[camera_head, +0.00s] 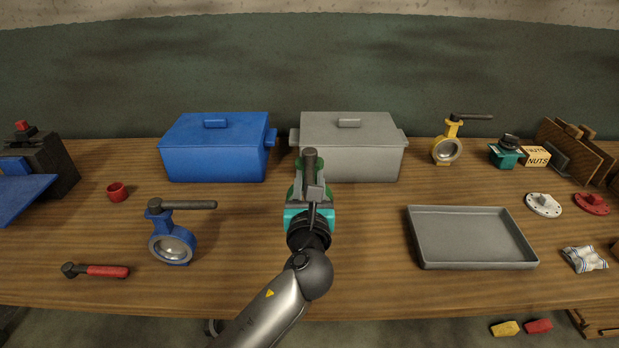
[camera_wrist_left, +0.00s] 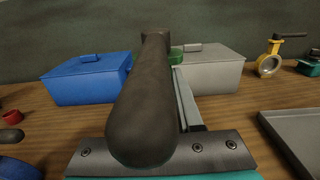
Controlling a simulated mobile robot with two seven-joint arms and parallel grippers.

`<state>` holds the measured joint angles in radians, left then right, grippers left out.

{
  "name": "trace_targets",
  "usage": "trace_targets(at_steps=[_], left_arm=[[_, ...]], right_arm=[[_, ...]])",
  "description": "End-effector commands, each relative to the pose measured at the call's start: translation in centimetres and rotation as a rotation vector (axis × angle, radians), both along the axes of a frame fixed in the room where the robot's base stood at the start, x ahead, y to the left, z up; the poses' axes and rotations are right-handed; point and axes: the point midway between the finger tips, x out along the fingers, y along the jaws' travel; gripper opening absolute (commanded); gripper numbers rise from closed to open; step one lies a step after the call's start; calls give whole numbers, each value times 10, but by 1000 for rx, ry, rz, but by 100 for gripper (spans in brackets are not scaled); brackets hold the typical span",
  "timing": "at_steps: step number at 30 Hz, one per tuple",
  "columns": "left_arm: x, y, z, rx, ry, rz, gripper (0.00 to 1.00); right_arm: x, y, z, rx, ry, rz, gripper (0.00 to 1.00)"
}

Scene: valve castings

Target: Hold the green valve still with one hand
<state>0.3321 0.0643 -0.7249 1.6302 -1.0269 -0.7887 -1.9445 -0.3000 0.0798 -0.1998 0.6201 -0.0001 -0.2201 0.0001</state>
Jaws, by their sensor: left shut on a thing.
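The green valve (camera_head: 292,194) stands at the middle of the table, in front of the gap between the blue and grey boxes. Its dark lever handle (camera_head: 310,163) points up in the head view and fills the middle of the left wrist view (camera_wrist_left: 142,105). A bit of its green body (camera_wrist_left: 176,52) shows behind the handle. My left gripper (camera_head: 314,192) reaches in from the front and is shut on the green valve. The gripper hides most of the valve's body, so the exact contact cannot be seen. My right gripper is not in view.
A blue lidded box (camera_head: 216,155) and a grey one (camera_head: 350,155) stand behind. A blue valve (camera_head: 172,245) and a red-handled tool (camera_head: 98,270) are at left. A grey tray (camera_head: 470,262) lies at right; a yellow valve (camera_head: 447,150) stands beyond it.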

Motion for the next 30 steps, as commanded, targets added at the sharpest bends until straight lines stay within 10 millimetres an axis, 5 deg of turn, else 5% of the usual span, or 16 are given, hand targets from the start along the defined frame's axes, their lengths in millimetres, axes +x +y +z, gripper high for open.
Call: trace_targets(at_steps=[30], left_arm=[[1,-1,-18,-2,-16,-3,0]], right_arm=[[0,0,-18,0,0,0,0]])
